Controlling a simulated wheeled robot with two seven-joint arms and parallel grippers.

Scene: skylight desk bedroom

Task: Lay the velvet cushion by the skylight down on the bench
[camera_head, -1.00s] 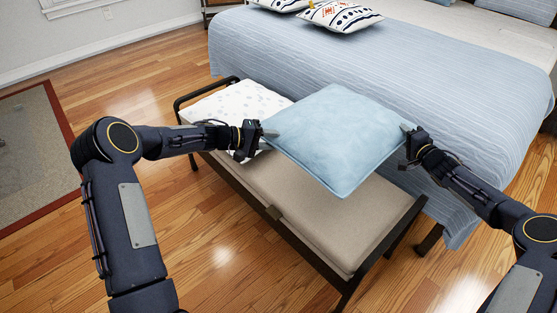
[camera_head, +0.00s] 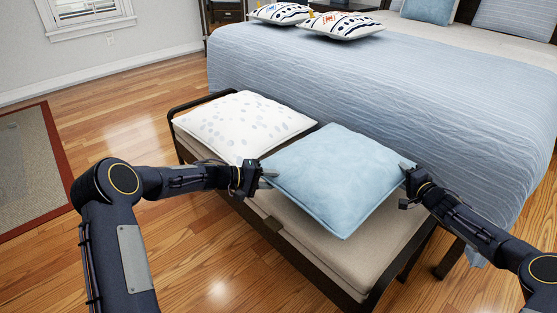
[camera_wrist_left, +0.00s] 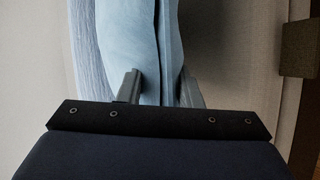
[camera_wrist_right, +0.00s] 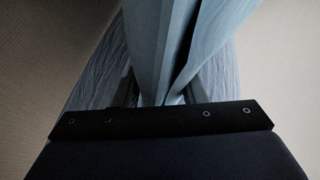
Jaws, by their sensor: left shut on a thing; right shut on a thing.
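The light blue velvet cushion (camera_head: 335,180) is held flat between my two grippers over the bench (camera_head: 388,262), which has a beige padded top and a dark frame. My left gripper (camera_head: 268,177) is shut on the cushion's left corner. My right gripper (camera_head: 408,170) is shut on its right corner. In the left wrist view, the cushion's edge (camera_wrist_left: 150,40) sits between the fingers. In the right wrist view, the cushion's edge (camera_wrist_right: 160,40) is pinched too. Whether its underside touches the bench top is hard to tell.
A white dotted cushion (camera_head: 243,125) lies on the bench's left end, close beside the blue one. The bed (camera_head: 400,90) with a blue striped cover stands behind the bench. Patterned pillows (camera_head: 342,25) lie on the bed. A rug (camera_head: 30,170) is on the floor at left.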

